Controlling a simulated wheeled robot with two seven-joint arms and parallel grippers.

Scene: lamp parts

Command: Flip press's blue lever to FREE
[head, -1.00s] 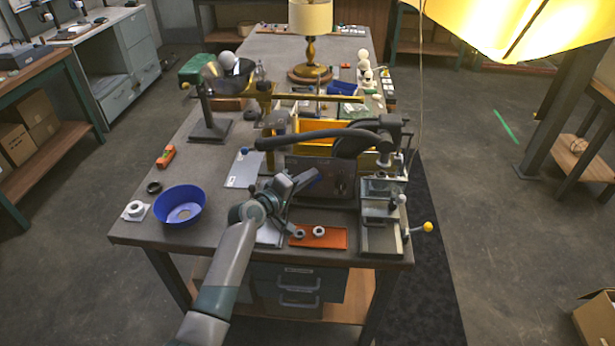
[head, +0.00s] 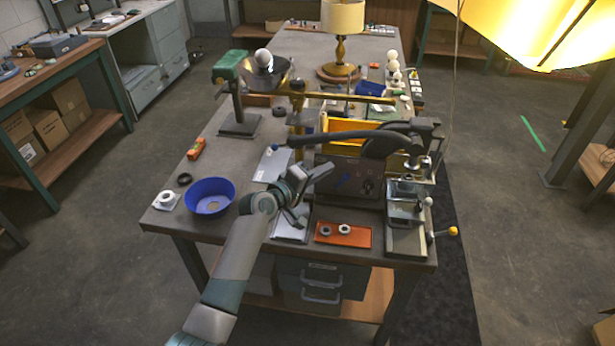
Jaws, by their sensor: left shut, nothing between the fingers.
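The press (head: 352,172) stands at the front right of the workbench, with a dark front panel and a long black handle (head: 335,139) reaching left. A small blue lever (head: 343,181) shows on its front panel, tilted, with its upper end to the right. Which setting it points to is too small to read. My left gripper (head: 327,171) is shut and empty in front of the panel's left part. Its fingertips are just left of the lever and appear apart from it, though depth is hard to judge. My right gripper is not in view.
A blue bowl (head: 210,197) and a white flanged part (head: 166,201) lie at the front left. An orange tray (head: 343,235) with two rings sits below the press. A clamp fixture (head: 407,209) with a yellow-knobbed handle is right. A brass lamp (head: 340,55) stands behind.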

